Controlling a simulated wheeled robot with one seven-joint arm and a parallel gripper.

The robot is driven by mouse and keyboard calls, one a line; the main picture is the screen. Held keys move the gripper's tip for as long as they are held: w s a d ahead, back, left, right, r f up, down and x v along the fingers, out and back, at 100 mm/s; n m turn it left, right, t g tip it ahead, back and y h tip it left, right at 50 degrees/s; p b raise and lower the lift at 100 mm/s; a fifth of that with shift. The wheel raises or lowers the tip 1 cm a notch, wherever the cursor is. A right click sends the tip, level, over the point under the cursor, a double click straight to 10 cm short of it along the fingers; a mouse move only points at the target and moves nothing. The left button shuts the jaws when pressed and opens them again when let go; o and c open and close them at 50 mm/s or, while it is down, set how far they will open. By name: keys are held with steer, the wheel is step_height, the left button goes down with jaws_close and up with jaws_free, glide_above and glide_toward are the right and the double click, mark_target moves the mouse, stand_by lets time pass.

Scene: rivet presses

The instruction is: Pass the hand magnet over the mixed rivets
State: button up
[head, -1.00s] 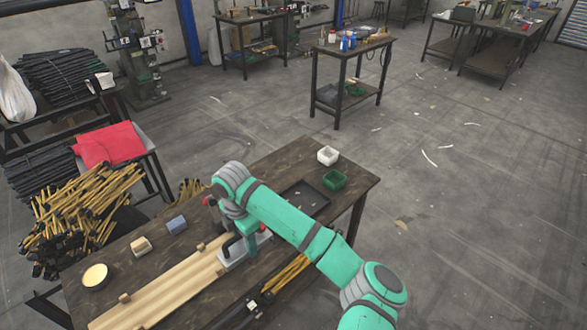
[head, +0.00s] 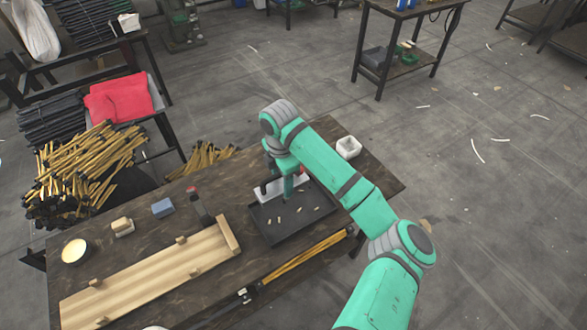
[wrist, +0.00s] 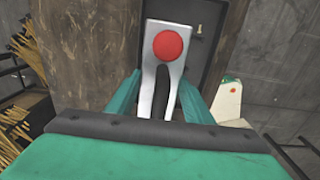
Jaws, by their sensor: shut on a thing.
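The hand magnet (head: 268,193) has a white plate and dark handle; the wrist view shows its white body and red knob (wrist: 167,44). My gripper (head: 287,183) is shut on it, with teal fingers on both sides of the handle in the wrist view (wrist: 160,98). The mixed rivets (head: 299,209) are several small pale pieces in a shallow black tray (head: 262,232). The magnet is at the tray's far side, overlapping its far edge in the head view. I cannot tell its height above the tray.
A white bin (head: 348,147) stands at the table's back right. A long wooden board (head: 150,275) lies to the left.

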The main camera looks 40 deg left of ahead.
steer(key=shift+w+f, duration=0.2)
steer(key=shift+w, duration=0.15)
steer(key=shift+f, duration=4.25)
steer(key=d, duration=0.2)
steer(key=s+d, duration=0.1)
steer(key=d, duration=0.1)
steer(key=shift+s, duration=0.2)
steer(key=shift+s+d+r, duration=0.1)
steer(key=shift+s+d, duration=0.1)
steer(key=shift+s, duration=0.1)
steer(key=shift+s+d, duration=0.35)
steer(key=shift+d, duration=0.45)
steer(key=shift+d+r, duration=0.2)
steer(key=shift+r, duration=0.9)
step_height(320, 180, up, 6)
steer(key=shift+r, duration=0.25)
steer(key=shift+a, duration=0.1)
